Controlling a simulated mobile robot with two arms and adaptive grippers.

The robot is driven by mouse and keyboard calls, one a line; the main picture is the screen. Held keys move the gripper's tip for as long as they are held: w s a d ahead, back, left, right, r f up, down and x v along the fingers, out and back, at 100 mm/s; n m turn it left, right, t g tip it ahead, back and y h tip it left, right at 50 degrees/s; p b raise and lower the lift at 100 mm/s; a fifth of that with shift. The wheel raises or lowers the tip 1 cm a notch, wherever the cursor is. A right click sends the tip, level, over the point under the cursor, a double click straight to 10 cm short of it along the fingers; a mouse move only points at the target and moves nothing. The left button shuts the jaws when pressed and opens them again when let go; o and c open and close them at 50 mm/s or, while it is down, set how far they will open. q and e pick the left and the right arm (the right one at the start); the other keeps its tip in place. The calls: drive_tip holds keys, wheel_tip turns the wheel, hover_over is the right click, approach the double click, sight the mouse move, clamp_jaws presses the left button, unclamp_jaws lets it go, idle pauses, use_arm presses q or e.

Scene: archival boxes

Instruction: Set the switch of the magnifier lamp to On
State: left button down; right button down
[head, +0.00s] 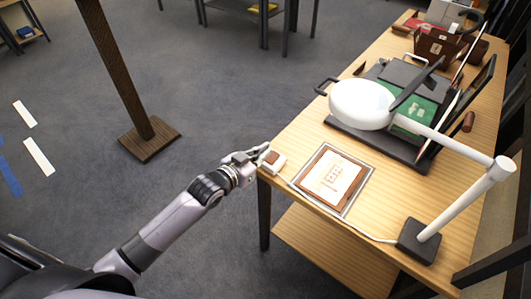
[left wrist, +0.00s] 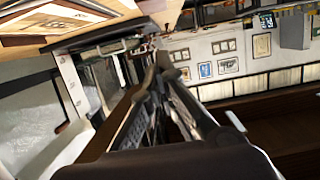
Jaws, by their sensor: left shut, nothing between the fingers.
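The magnifier lamp (head: 362,103) stands on the wooden table in the head view. Its white round head hangs over the table on a white arm, and its dark square base (head: 417,241) is at the near right. A pale cord runs from the base along the table's near edge to a small white switch box (head: 279,166) with a reddish-brown rocker at the near left corner. My left gripper (head: 263,151) is shut and empty, with its fingertips right at the switch box; I cannot tell whether they touch. The rocker's position is too small to read. In the left wrist view the shut fingers (left wrist: 158,72) point away.
A framed tray with a brown-bordered card (head: 333,178) lies right of the switch. A black stand with a green item (head: 417,112) and brown boxes (head: 437,47) are farther back on the table (head: 300,125). A wooden post (head: 122,70) stands left; the grey floor between is clear.

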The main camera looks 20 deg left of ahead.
use_arm(q)
drive_tip(key=s+a+b, duration=0.1)
drive_tip(key=s+a, duration=0.2)
drive_tip(key=s, duration=0.5)
drive_tip(key=shift+s, duration=0.15)
drive_tip(key=s+a+f+n+g+y, duration=0.15)
drive_tip(key=s+f, duration=0.25)
drive_tip(key=f, duration=0.6)
drive_tip(key=s+a+f+g+y, duration=0.1)
drive_tip(key=s+a+f+g, duration=0.15)
drive_tip(key=f, duration=0.85)
drive_tip(key=s+a+f+n+g+y, duration=0.1)
drive_tip(key=s+a+f+g+y, duration=0.3)
drive_tip(key=f, duration=0.6)
drive_tip(key=s+d+f+g, duration=0.1)
drive_tip(key=s+f, duration=0.5)
drive_tip(key=s, duration=0.4)
drive_tip(key=s+d+f+g+h, duration=0.1)
drive_tip(key=s+d+f+g, duration=0.1)
drive_tip(key=s+f, duration=0.3)
drive_tip(key=s+d+f+g, duration=0.2)
drive_tip(key=s+f, duration=0.4)
drive_tip(key=s, duration=0.8)
drive_tip(key=shift+s+d+f+m, duration=0.25)
drive_tip(key=shift+s+f+m, duration=0.1)
drive_tip(key=shift+m, duration=0.1)
drive_tip(key=shift+h, duration=0.25)
